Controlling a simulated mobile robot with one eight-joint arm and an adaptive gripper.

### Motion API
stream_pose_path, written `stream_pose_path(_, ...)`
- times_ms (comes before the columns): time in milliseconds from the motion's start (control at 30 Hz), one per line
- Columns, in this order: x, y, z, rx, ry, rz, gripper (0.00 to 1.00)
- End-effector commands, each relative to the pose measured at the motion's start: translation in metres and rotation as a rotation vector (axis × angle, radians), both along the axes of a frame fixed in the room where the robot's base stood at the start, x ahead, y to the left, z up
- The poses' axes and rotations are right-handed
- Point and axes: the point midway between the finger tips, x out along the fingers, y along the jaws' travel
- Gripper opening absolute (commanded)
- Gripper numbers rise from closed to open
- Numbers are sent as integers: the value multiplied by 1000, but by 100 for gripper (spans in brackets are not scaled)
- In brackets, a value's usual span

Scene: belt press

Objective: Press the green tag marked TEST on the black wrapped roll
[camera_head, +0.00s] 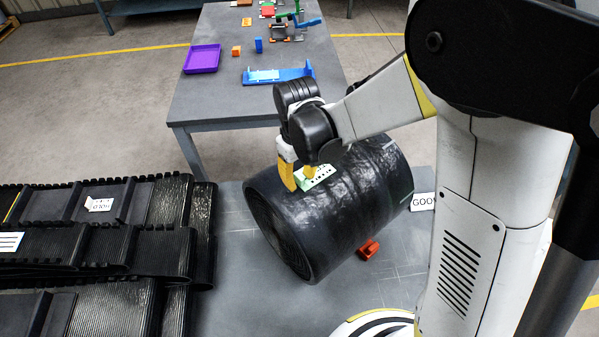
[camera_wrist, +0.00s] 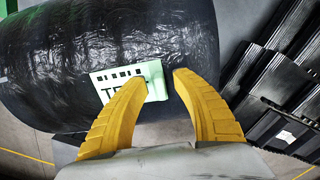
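The black wrapped roll (camera_head: 345,212) lies on its side on a grey surface in the head view, and fills the upper left of the wrist view (camera_wrist: 130,35). A pale green tag (camera_head: 322,175) is on its upper side. In the wrist view the tag (camera_wrist: 112,84) shows dark squares and the letters "TE"; the rest of the word is hidden behind a finger. My gripper (camera_head: 301,185) has yellow fingers pointing down at the tag. In the wrist view its fingertips (camera_wrist: 160,82) are apart, with nothing between them, over the tag's right part. I cannot tell whether they touch it.
Black ribbed belts (camera_head: 95,235) lie to the left. A small red part (camera_head: 368,249) and a white sign (camera_head: 423,201) are beside the roll. Behind it stands a grey table (camera_head: 215,105) with a purple tray (camera_head: 202,58), a blue holder (camera_head: 280,75) and small parts.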

Motion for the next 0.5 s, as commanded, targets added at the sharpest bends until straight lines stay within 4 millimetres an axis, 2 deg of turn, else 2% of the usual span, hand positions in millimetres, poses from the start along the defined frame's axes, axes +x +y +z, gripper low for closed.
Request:
stream_pose_path(167, -1, 0, 23, 0, 0, 0, 33)
stream_pose_path(500, -1, 2, 96, 0, 0, 0, 33)
